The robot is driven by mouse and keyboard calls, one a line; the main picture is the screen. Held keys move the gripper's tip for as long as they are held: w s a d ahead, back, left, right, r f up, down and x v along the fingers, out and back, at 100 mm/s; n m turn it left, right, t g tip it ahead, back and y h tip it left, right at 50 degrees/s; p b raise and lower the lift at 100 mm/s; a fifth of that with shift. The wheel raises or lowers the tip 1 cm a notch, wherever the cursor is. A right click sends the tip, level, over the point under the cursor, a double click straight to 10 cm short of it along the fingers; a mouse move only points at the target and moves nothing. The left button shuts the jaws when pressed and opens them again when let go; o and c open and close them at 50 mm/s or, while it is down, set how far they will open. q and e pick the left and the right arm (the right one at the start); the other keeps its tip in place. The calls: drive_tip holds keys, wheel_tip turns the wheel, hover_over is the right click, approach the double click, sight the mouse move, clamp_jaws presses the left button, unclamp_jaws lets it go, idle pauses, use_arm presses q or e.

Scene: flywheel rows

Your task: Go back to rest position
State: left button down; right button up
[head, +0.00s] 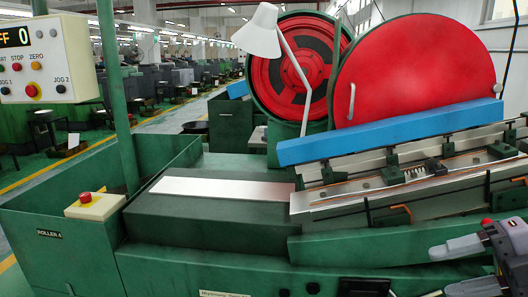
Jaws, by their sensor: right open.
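My right gripper (450,268) shows at the lower right corner of the head view, pointing left. Its two light grey fingers are apart, and nothing shows between them. It is in front of the green machine (340,243), near the machine's front face. The right arm behind it is mostly cut off by the picture edge. My left gripper is not in view.
A control box (48,60) hangs on a green post at the left. An emergency stop (95,205) sits on the left housing. Red flywheels (415,70), a blue bar (395,130) and a white lamp (259,32) stand behind. An aisle runs back at the left.

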drive_tip(key=s+d+f+m+t+h+p, duration=0.1)
drive_tip(key=d+f+m+t+h+p, duration=0.15)
drive_tip(key=f+m+t, duration=0.45)
drive_tip(key=s+d+f+m+t+h+p, duration=0.1)
drive_tip(key=d+f+m+t+h, duration=0.2)
drive_tip(key=f+m, duration=0.7)
drive_tip(key=s+a+f+m+g+h+p, duration=0.1)
drive_tip(key=s+a+f+m+g, duration=0.1)
drive_tip(key=s+a+f+m, duration=0.2)
drive_tip(key=s+a+f+m+g+h, duration=0.1)
drive_tip(key=s+a+f+m+g, duration=0.1)
drive_tip(key=s+a+f+m, duration=0.3)
drive_tip(key=s+a+f, duration=0.1)
drive_tip(key=a+f, duration=0.2)
drive_tip(key=a, duration=0.2)
drive_tip(key=shift+a+f+m+h+p, duration=0.2)
drive_tip(key=shift+f+m+h+p, duration=0.1)
drive_tip(key=shift+f+h+p, duration=0.1)
drive_tip(key=shift+r, duration=0.1)
